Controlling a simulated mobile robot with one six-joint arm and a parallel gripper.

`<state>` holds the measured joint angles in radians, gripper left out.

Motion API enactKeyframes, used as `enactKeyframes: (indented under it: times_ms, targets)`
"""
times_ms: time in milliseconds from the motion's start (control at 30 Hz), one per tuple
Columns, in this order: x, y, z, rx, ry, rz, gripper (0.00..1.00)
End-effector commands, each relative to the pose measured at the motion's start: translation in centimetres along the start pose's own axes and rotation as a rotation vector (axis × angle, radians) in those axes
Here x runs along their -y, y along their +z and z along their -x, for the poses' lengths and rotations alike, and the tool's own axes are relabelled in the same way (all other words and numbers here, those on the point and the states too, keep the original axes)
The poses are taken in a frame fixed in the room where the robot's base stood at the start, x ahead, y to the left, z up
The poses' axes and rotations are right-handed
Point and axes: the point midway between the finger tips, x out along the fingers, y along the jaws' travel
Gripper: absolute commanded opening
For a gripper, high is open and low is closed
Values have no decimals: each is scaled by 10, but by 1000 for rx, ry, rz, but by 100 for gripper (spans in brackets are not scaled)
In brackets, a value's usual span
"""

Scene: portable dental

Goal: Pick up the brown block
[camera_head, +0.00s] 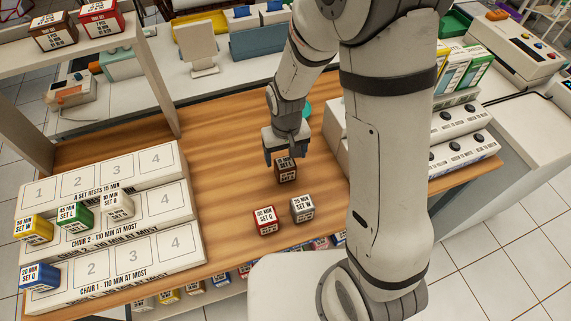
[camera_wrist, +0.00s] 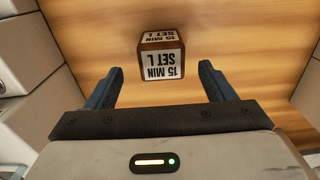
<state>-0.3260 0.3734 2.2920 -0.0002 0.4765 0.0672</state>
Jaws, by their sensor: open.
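The brown block (camera_head: 287,170) stands on the wooden table, in front of and below my gripper. In the wrist view the brown block (camera_wrist: 160,58) shows a white label reading "15 MIN SET L", upside down. My gripper (camera_head: 285,152) is just above and behind the block in the head view. In the wrist view my gripper (camera_wrist: 160,85) is open, with one dark finger on either side and the block lying ahead of the gap, between the lines of the fingers. Nothing is held. I cannot tell whether the fingertips touch the block.
A red block (camera_head: 265,220) and a grey block (camera_head: 302,208) stand nearer on the wooden table (camera_head: 235,190). White stepped racks (camera_head: 155,180) at left hold yellow, green, white and blue blocks. White units with dark knobs (camera_head: 455,150) stand at right. Clear table lies left of the block.

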Motion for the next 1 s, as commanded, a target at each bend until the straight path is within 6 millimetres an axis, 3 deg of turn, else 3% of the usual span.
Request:
enactKeyframes:
  times_ms: [500,833,1000]
  targets:
    - [-1,2,-55,3,0,-18,76]
    - [-1,1,-61,-1,0,-20,76]
    - [-2,1,-61,-1,0,-20,62]
